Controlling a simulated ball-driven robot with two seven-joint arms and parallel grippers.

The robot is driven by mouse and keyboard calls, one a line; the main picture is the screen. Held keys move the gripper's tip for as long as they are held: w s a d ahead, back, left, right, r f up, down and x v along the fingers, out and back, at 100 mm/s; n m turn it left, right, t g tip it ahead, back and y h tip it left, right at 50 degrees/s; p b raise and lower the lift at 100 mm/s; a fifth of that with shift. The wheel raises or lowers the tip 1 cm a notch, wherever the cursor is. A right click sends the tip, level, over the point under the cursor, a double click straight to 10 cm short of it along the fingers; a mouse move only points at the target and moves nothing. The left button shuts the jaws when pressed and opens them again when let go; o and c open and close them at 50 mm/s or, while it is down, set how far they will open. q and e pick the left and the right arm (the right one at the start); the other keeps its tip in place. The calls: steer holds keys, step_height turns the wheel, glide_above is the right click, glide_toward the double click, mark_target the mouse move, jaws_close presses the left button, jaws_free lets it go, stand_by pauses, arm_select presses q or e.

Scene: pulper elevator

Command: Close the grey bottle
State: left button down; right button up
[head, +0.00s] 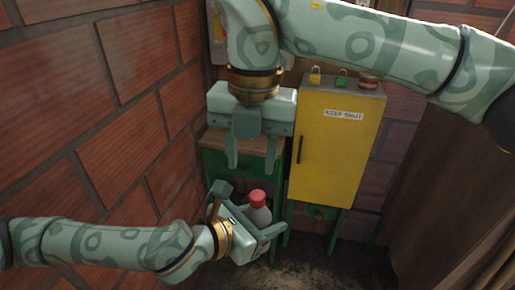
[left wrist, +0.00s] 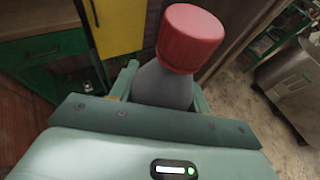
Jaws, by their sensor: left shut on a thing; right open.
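The grey bottle (head: 261,215) has a red cap (head: 258,198) sitting on its top. My left gripper (head: 268,234) is shut on the bottle body, low in the head view. In the left wrist view the grey bottle (left wrist: 165,86) stands between the fingers, and the red cap (left wrist: 191,38) looks slightly tilted on its neck; I cannot tell whether it is screwed tight. The bottle's lower part is hidden by my gripper. My right gripper (head: 252,160) is open and empty, pointing down above and slightly left of the cap in the head view.
A yellow cabinet (head: 333,150) labelled "KEEP SHUT" stands at right, with small padlocks (head: 315,75) on top. A green table with a wooden top (head: 215,141) stands behind my right gripper. A brick wall (head: 80,110) is close on the left. A metal drum (left wrist: 292,80) shows in the left wrist view.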

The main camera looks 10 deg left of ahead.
mark_target(257, 194)
steer(key=n, duration=0.5)
steer(key=shift+d+r+n, duration=0.15)
steer(key=shift+r+n, duration=0.2)
steer(key=shift+n, duration=0.05)
steer(key=n, duration=0.4)
steer(key=shift+w+d, duration=0.1)
steer(key=shift+d, duration=0.15)
steer(key=n, duration=0.2)
steer(key=shift+n, duration=0.4)
steer(key=shift+f, duration=4)
jaws_close()
